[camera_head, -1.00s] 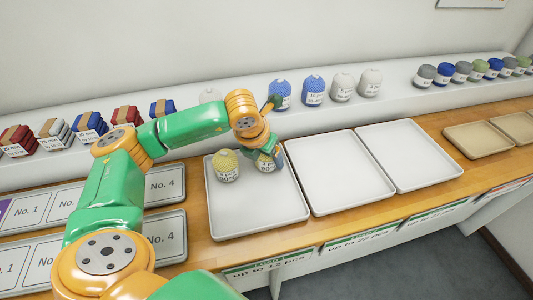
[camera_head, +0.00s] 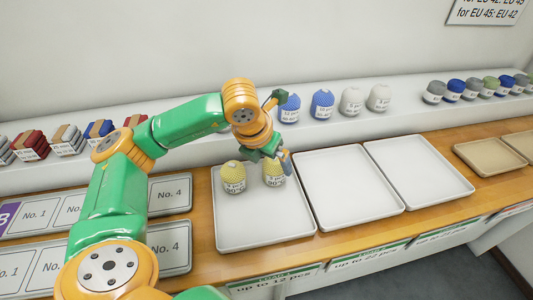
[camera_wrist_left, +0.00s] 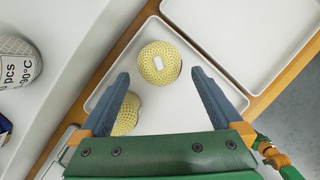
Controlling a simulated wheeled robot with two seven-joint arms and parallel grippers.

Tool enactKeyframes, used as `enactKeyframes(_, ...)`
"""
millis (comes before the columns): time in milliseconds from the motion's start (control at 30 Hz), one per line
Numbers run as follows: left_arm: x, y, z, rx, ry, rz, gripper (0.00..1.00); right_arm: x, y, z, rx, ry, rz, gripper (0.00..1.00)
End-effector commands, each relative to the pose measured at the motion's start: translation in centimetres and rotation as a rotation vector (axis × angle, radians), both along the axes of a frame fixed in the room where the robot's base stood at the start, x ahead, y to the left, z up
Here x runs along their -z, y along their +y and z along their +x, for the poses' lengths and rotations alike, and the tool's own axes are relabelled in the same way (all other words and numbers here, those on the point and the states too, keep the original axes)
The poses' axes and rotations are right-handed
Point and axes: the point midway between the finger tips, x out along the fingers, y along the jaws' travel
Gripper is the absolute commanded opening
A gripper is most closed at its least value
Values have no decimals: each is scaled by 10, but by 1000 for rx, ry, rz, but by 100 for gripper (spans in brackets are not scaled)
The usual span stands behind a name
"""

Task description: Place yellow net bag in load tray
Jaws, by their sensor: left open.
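Two yellow net bags with white labels stand upright in the left load tray, a white shallow tray (camera_head: 232,238). The left yellow net bag (camera_head: 232,178) shows fully in the head view. The right yellow net bag (camera_head: 274,175) stands close beside it, its top partly behind my left gripper (camera_head: 277,154). My left gripper is open and empty, just above the right bag. In the left wrist view one bag (camera_wrist_left: 158,58) shows beyond the spread fingers (camera_wrist_left: 161,75), and the other bag (camera_wrist_left: 125,117) is partly hidden by a finger. My right gripper is out of view.
Two empty white trays (camera_head: 345,190) (camera_head: 418,175) lie to the right on the wooden counter. Blue net bags (camera_head: 322,104) and white ones (camera_head: 378,98) stand on the shelf behind. Numbered boards (camera_head: 170,190) lie left, partly behind my arm.

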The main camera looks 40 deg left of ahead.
Motion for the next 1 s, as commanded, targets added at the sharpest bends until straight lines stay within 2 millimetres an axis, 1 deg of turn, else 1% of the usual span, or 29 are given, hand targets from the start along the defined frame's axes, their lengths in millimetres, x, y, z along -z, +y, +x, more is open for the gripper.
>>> enactKeyframes(33, -13, -1, -4, 2, -7, -1, 100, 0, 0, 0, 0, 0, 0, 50)
enactKeyframes(100, -29, -1, -11, 2, -6, 0, 100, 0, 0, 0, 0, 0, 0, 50)
enactKeyframes(233, -49, -2, -19, 0, -2, -1, 100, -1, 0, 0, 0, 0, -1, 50)
enactKeyframes(367, -56, -2, -23, 1, 0, -1, 100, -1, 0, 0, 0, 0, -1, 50)
enactKeyframes(767, -58, -2, -23, 1, 1, 0, 100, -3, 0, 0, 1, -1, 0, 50)
enactKeyframes(833, -70, -2, -23, 1, 1, 0, 100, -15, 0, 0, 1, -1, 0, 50)
enactKeyframes(1000, -113, -2, -23, 1, 1, 0, 100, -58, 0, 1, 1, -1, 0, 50)
